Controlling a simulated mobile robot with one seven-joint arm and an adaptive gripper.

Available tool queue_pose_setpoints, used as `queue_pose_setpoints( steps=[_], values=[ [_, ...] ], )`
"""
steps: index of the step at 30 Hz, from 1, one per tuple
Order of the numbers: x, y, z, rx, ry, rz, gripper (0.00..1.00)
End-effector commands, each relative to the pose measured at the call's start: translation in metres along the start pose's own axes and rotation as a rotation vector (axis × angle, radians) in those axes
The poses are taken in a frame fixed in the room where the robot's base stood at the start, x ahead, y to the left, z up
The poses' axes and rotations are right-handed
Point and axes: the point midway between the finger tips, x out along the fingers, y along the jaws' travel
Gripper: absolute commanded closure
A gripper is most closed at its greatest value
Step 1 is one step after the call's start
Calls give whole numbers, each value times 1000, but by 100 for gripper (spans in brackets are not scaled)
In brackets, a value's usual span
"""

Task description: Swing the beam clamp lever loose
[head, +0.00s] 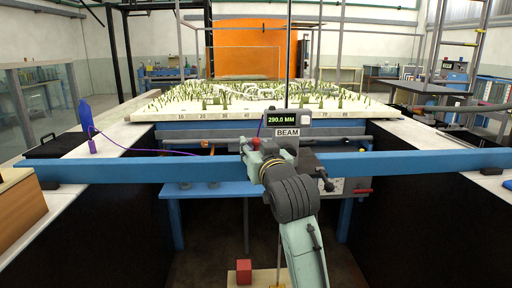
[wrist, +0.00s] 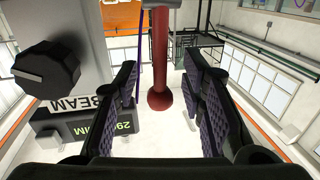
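The beam clamp lever (wrist: 160,60) is a red rod with a rounded end. In the wrist view it stands between the two fingers of my gripper (wrist: 160,80), with a gap on each side. My gripper is open and touches neither side of the lever. In the head view a small red part (head: 256,143), apparently the lever, shows just beyond my wrist, which hides most of the fingers. The clamp unit carries a BEAM label (head: 286,132) and a display reading 290.0 MM (head: 284,120). It sits on the long blue beam (head: 130,170).
A black knob (wrist: 46,69) on the grey housing lies left of my fingers in the wrist view. A purple cable runs to a blue paddle-shaped item (head: 86,113) on the left ledge. The planted white bed (head: 140,117) lies behind. A red cube (head: 244,265) is low in front.

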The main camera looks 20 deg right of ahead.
Motion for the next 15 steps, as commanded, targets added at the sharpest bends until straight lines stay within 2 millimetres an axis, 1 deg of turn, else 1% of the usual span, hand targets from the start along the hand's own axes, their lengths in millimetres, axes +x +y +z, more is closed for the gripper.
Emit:
queue_pose_setpoints(
  steps=[2, 15],
  values=[
    [0, 0, 0, 0, 0, 0, 68],
    [0, 0, 0, 0, 0, 0, 97]
  ],
)
